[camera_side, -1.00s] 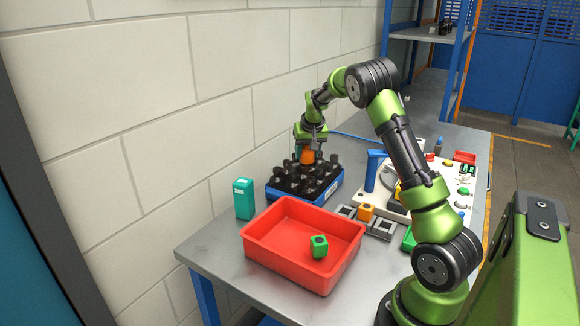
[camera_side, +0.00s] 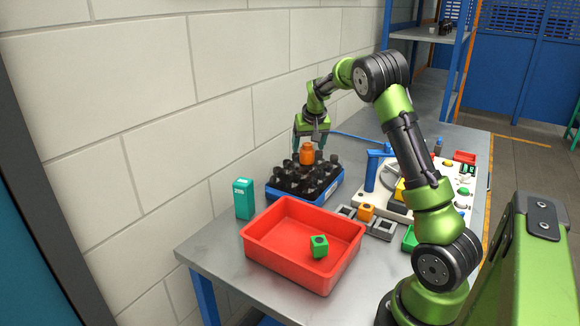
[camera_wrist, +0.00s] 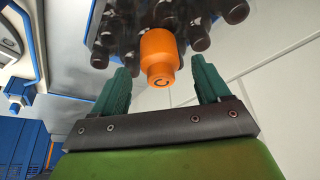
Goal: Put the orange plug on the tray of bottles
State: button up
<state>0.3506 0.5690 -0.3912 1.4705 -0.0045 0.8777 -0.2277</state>
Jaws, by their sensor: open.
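The orange plug (camera_side: 307,154) stands upright on the bottles in the blue tray (camera_side: 320,197), near the tray's far side. It also shows in the wrist view (camera_wrist: 158,57), in line with the gap between the fingers. My gripper (camera_side: 311,146) is just above the tray with its fingers apart on either side of the plug. In the wrist view my green fingertips (camera_wrist: 162,76) are open, with clear space between each and the plug. Dark-capped bottles (camera_side: 300,180) fill the tray. The plug's lower end is hidden among them.
A red bin (camera_side: 262,253) with a green block (camera_side: 319,246) stands in front of the tray. A teal box (camera_side: 244,199) is at its left. A white board with a blue handle (camera_side: 376,154) and an orange block (camera_side: 366,212) are to the right. The wall is close behind.

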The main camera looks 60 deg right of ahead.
jog(key=v, duration=0.9)
jog(key=s+a+r+n+t+y, duration=0.1)
jog(key=s+a+r+y, duration=0.15)
jog(key=a, duration=0.65)
jog(key=s+a+r+n+t+y, duration=0.1)
jog(key=s+a+r+t, duration=0.15)
jog(key=a, duration=0.75)
jog(key=s+a+f+n+y, duration=0.1)
jog(key=s+a+f+n, duration=0.2)
jog(key=s+a, duration=1)
jog(key=shift+a+f+y, duration=0.25)
jog(key=shift+a+y, duration=0.1)
jog(key=shift+a, duration=0.65)
